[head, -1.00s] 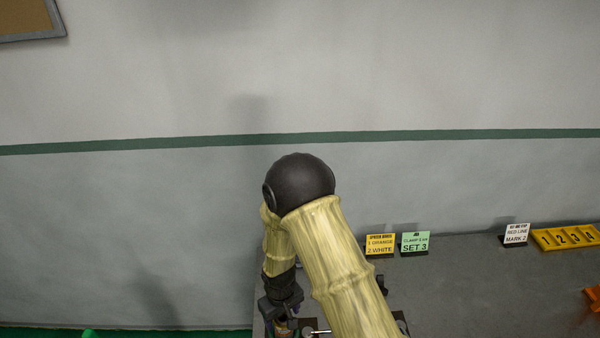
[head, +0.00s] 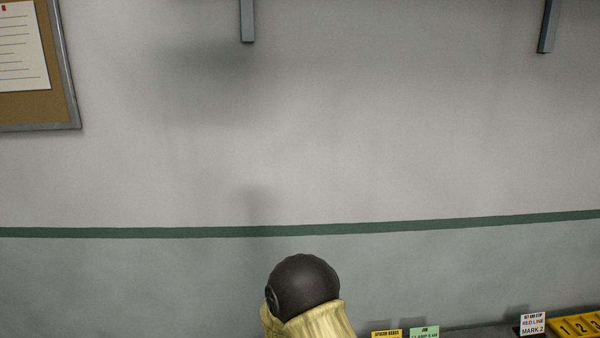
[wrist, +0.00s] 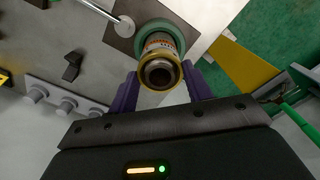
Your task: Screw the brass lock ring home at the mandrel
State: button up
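The brass lock ring (wrist: 145,82) is a gold band in the wrist view, around the near end of the mandrel (wrist: 160,73), a hollow metal tube with an orange-marked sleeve behind. My gripper (wrist: 161,78) has its purple fingers on opposite sides of the ring, apparently touching it. How far the ring is threaded on cannot be told. A green-grey collar (wrist: 181,33) surrounds the mandrel's far part, against a dark square plate (wrist: 126,17). In the head view, only part of my arm shows; gripper, ring and mandrel are out of that picture.
In the wrist view, a light bar with a round end (wrist: 122,28) lies left of the mandrel, with grey knobs (wrist: 66,106) below left. A green rod (wrist: 291,101) is at right. In the head view, small signs (head: 532,324) and a yellow numbered block (head: 578,326) stand on the bench.

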jog(key=m, duration=0.3)
jog(key=shift+f+m+b, duration=0.1)
jog(key=shift+m+b, duration=0.2)
jog(key=shift+b, duration=0.1)
jog(key=m, duration=0.6)
jog(key=shift+m, duration=0.4)
jog(key=m, duration=0.4)
jog(key=shift+p, duration=0.3)
